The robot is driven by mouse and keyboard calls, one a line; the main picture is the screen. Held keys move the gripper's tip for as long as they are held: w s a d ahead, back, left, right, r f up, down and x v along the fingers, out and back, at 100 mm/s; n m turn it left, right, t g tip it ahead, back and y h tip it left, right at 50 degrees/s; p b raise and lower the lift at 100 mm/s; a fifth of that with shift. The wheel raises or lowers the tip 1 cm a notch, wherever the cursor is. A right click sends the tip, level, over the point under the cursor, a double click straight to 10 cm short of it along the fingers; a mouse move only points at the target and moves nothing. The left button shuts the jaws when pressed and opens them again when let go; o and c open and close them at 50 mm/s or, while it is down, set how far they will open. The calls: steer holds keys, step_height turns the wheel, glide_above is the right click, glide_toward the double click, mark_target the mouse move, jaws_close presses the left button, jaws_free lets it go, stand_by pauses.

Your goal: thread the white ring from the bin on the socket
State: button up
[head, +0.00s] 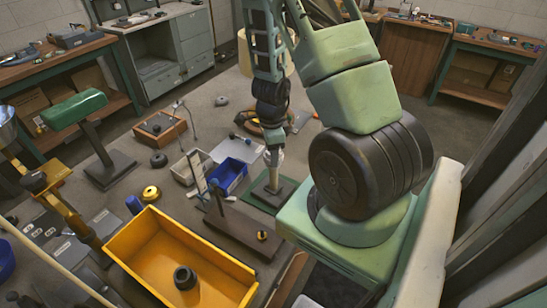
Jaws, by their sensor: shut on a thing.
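My gripper (272,153) reaches down in the middle of the head view, above a green mat (287,193). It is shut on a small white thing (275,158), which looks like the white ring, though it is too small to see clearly. A grey-white bin (188,170) and a blue bin (228,178) stand left of the mat.
A large yellow bin (150,232) with a black ring (184,278) inside stands at front left. A brown board with an upright post (240,228) lies before the mat. A yellow ring (151,193) and wooden box (160,131) sit further left. Workbenches line the walls.

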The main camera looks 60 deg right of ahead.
steer(key=shift+m, duration=0.8)
steer(key=o, duration=0.7)
steer(key=shift+f+m+p, duration=0.1)
steer(key=shift+m+p, duration=0.25)
steer(key=shift+m, duration=0.25)
steer(key=o, duration=0.6)
steer(key=shift+w+d+f, duration=0.1)
steer(key=shift+w, duration=0.05)
steer(key=shift+c, duration=0.2)
step_height(320, 180, up, 18)
steer(key=p, duration=0.5)
steer(key=shift+f, duration=0.2)
